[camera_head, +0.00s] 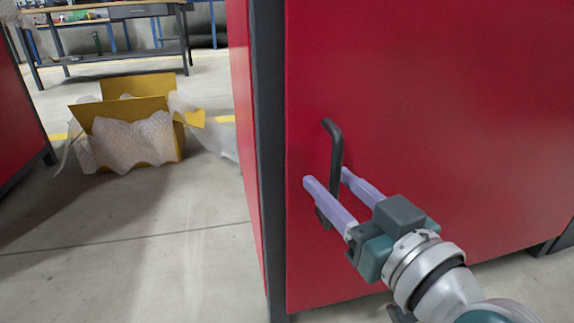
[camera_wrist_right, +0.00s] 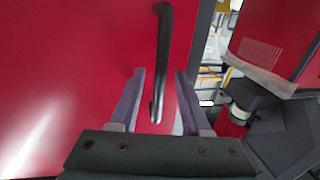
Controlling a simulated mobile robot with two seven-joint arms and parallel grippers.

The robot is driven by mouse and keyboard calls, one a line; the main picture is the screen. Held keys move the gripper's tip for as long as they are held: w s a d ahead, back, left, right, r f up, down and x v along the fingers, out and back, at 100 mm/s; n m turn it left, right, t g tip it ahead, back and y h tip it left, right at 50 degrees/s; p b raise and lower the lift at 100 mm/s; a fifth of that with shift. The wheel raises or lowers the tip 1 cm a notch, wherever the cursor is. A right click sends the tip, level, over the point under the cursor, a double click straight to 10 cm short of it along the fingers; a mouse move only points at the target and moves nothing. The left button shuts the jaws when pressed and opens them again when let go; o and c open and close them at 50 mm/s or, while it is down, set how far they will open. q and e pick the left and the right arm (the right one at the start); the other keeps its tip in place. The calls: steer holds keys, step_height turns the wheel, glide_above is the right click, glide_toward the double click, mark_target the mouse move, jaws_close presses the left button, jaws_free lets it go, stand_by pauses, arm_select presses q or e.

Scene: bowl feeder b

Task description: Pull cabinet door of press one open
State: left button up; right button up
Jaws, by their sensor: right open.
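The red cabinet door (camera_head: 430,110) fills the right half of the head view and looks shut. Its dark bar handle (camera_head: 334,145) is upright near the door's left edge. My right gripper (camera_head: 325,177) is open, with its two pale purple fingers on either side of the handle's lower part. In the right wrist view the handle (camera_wrist_right: 161,60) runs down between the spread fingers (camera_wrist_right: 158,88). I cannot tell whether either finger touches it. My left gripper is not in view.
A dark frame post (camera_head: 268,150) borders the door on the left. A yellow box (camera_head: 165,130) with bubble wrap lies on the floor farther left. Another red cabinet (camera_head: 18,120) stands at the far left, and a workbench (camera_head: 110,15) is behind.

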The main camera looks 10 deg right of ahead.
steer(key=shift+w, duration=0.25)
jaws_close()
stand_by(1.4)
